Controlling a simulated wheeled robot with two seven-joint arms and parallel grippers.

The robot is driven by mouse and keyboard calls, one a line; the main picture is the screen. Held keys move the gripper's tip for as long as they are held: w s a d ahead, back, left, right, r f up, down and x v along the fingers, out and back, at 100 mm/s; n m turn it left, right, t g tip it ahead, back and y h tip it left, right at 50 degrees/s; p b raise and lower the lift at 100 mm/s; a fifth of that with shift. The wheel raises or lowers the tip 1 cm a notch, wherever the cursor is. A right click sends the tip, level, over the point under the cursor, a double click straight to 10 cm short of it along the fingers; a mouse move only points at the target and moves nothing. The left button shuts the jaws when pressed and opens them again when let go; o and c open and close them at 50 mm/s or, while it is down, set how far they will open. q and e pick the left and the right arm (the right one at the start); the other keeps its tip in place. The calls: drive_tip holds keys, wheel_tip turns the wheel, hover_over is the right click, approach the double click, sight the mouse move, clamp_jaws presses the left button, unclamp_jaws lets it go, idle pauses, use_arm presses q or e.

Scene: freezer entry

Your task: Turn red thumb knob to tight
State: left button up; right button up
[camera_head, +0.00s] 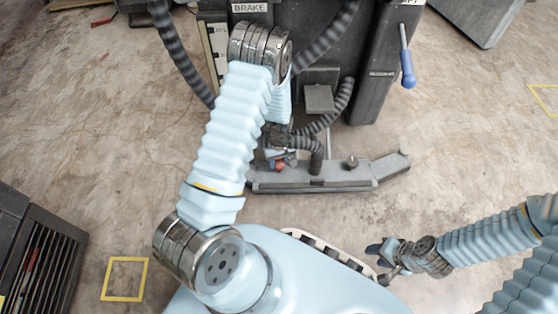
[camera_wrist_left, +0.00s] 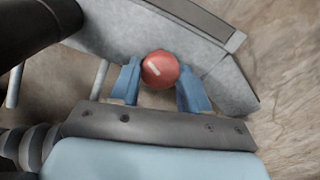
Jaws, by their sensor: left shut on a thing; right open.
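The red thumb knob (camera_wrist_left: 160,70) is round with a short white mark and sits at the edge of a grey metal part in the left wrist view. It also shows small and partly hidden in the head view (camera_head: 280,165). My left gripper (camera_wrist_left: 161,75) has one blue finger on each side of the knob and is shut on it. In the head view my left gripper (camera_head: 277,156) is at the machine's low front, largely covered by its own arm. My right gripper (camera_head: 378,263) is open and empty, at the lower right, well away from the knob.
The dark machine (camera_head: 320,50) with a BRAKE label stands at the top, with ribbed black hoses (camera_head: 180,55) around it. A grey floor-level base plate (camera_head: 330,178) runs beside the knob. A blue-handled tool (camera_head: 407,70) hangs at right.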

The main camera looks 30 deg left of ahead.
sight(279, 163)
use_arm(q)
drive_tip(key=m, duration=0.6)
drive_tip(key=shift+m+b, duration=0.3)
drive_tip(key=m, duration=0.5)
drive_tip(key=shift+b, duration=0.3)
drive_tip(key=o, duration=1)
drive_tip(key=shift+o, duration=0.2)
wheel_tip(279, 163, up, 14)
drive_tip(key=p, duration=0.3)
drive_tip(key=shift+f, duration=0.1)
